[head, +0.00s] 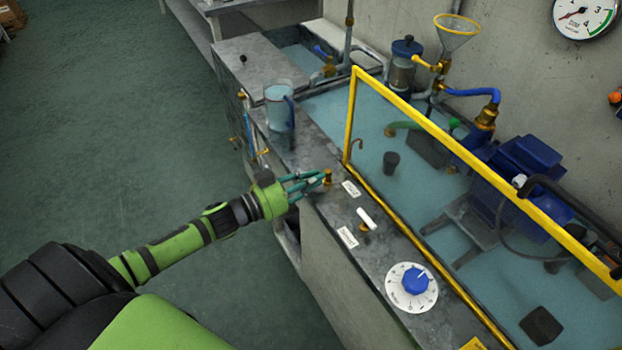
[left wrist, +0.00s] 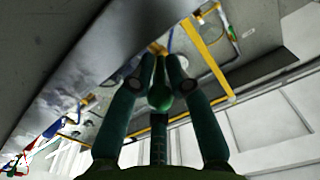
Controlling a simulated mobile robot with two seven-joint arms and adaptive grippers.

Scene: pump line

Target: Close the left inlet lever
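Two small brass lever fittings stand along the front ledge of the bench in the head view. The left one (head: 327,178) is at the tips of my left gripper (head: 322,178), and its handle is not clear to see. The right one has a white handle (head: 367,218). The teal fingers of my left gripper show a gap between them. In the left wrist view, the left gripper (left wrist: 160,52) points at a brass piece (left wrist: 157,47) between its fingertips; contact cannot be told. My right gripper is not in view.
A yellow frame (head: 351,115) rises just behind the ledge. A dial with a blue knob (head: 415,281) sits further right. A clear jug (head: 279,107) stands to the left. A blue pump (head: 530,168) is behind the frame. The floor in front is clear.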

